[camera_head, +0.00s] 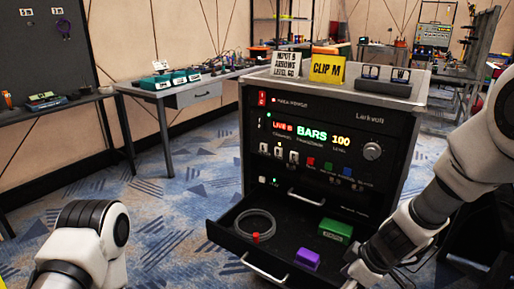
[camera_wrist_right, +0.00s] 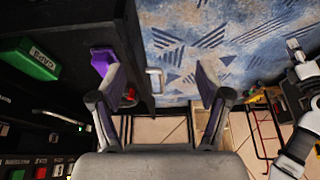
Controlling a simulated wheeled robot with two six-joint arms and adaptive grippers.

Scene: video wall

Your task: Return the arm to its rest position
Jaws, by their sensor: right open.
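My right arm comes in from the right in the head view, reaching down over the right side of the open drawer (camera_head: 225,235). Its gripper is low at the frame's bottom edge and mostly out of sight there. In the right wrist view my right gripper (camera_wrist_right: 157,78) is open, with nothing between its fingers. A purple block (camera_wrist_right: 102,60) shows beside one finger; whether they touch is unclear. My left arm (camera_head: 82,245) shows at the lower left in the head view; its gripper is not visible.
The drawer holds a cable coil (camera_head: 256,224), a green box (camera_head: 335,231) and the purple block (camera_head: 307,259). Above it stands a black rack (camera_head: 300,110) with a lit panel and signs on top. A desk (camera_head: 200,92) stands behind. Blue carpet left of the rack is clear.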

